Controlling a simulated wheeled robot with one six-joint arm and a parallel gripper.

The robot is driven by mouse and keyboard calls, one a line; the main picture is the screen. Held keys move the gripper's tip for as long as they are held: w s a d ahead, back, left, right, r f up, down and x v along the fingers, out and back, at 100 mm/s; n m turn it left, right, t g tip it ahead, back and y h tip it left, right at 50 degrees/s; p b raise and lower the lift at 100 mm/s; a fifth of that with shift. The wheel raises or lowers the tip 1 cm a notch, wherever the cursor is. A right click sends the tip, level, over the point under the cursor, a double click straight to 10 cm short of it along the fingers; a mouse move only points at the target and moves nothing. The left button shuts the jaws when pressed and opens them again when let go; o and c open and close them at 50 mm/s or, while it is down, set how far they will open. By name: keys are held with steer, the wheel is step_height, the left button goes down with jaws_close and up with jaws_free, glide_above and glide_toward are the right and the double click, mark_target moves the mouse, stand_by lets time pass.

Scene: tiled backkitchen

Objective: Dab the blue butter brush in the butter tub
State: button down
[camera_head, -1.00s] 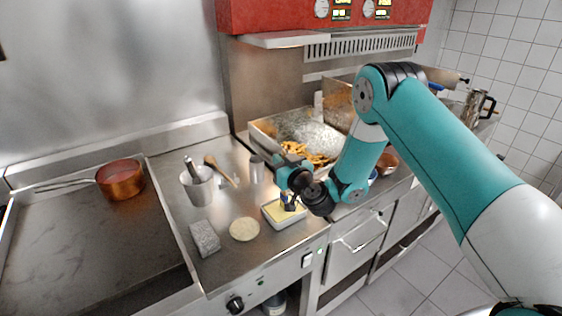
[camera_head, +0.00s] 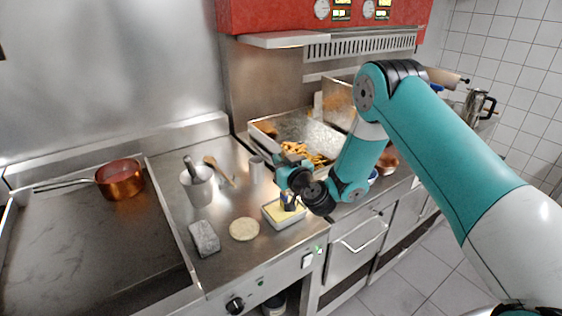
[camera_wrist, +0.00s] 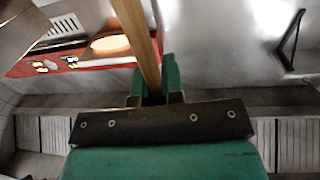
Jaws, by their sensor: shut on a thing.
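The butter tub (camera_head: 281,225) is a small pale rectangular tub with yellow butter in it, near the front edge of the steel counter. My gripper (camera_wrist: 154,72) is shut on the wooden handle of the butter brush (camera_wrist: 142,45) in the wrist view. In the head view the dark blue part of the brush (camera_head: 289,202) shows just under my gripper, over the butter tub. Its lower end overlaps the yellow butter in the picture. I cannot tell whether it touches the butter. The brush head does not show in the wrist view.
A pale round disc (camera_head: 244,229) and a grey block (camera_head: 204,238) lie left of the tub. A grey pot (camera_head: 197,190), a wooden spoon (camera_head: 220,171) and a small metal cup (camera_head: 256,170) are behind. A fryer pan (camera_head: 265,128) with fries stands at the back.

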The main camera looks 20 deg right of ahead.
steer(key=shift+s+f, duration=0.1)
steer(key=shift+f, duration=0.1)
step_height(320, 180, up, 7)
steer(key=p, duration=0.5)
steer(key=shift+r, duration=0.15)
stand_by(0.3)
steer(key=shift+d, duration=0.1)
stand_by(0.4)
